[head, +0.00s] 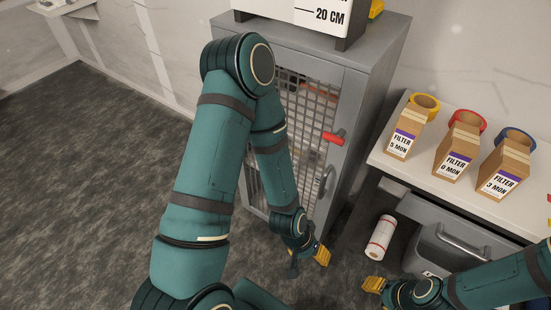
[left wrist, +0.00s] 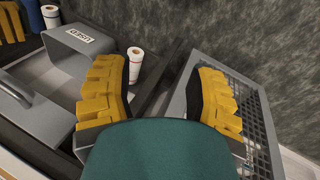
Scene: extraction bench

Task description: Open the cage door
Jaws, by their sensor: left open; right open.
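The grey cage (head: 375,75) stands upright in the middle of the head view. Its mesh door (head: 306,112) looks shut and is partly hidden by my left arm. A red latch (head: 333,138) sticks out at the door's right side, with a grey handle (head: 327,182) below it. My left gripper (head: 320,256) is low in front of the cage, below the handle and apart from it. In the left wrist view its yellow fingers (left wrist: 163,95) are wide apart and empty, with mesh at the right. My right gripper (head: 372,285) is open near the floor, right of the left one.
A white bench (head: 388,163) at right carries several filter boxes (head: 456,158) and coloured rings. The dark floor (head: 75,190) at left is clear.

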